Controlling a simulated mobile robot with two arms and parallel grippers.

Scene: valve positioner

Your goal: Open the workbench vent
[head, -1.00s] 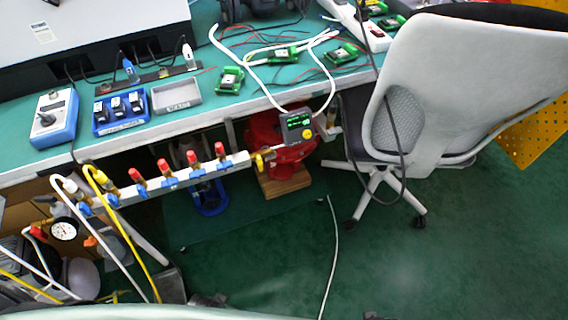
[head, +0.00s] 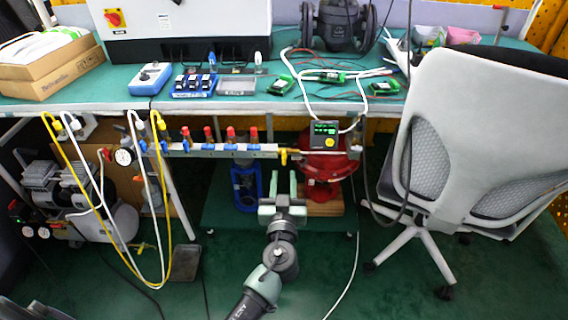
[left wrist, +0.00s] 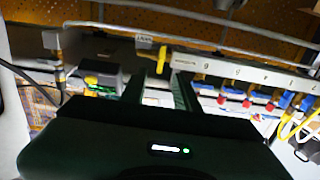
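A grey manifold bar (head: 262,148) runs along the workbench's front edge, with several red-topped fittings. A small yellow handle (head: 283,156) sits at its right end, beside a positioner with a lit display (head: 325,134). The handle also shows in the left wrist view (left wrist: 162,54), beside a small white label (left wrist: 144,42) too small to read. My left gripper (head: 282,180) is open and empty, just below the bar's right end in the head view. In the left wrist view its two fingers (left wrist: 170,78) point toward the handle, with a gap between them. My right gripper is out of view.
A white office chair (head: 450,140) is close on the right. Yellow and white hoses (head: 168,215) hang at the left near a compressor (head: 55,190). The green floor in front is mostly clear.

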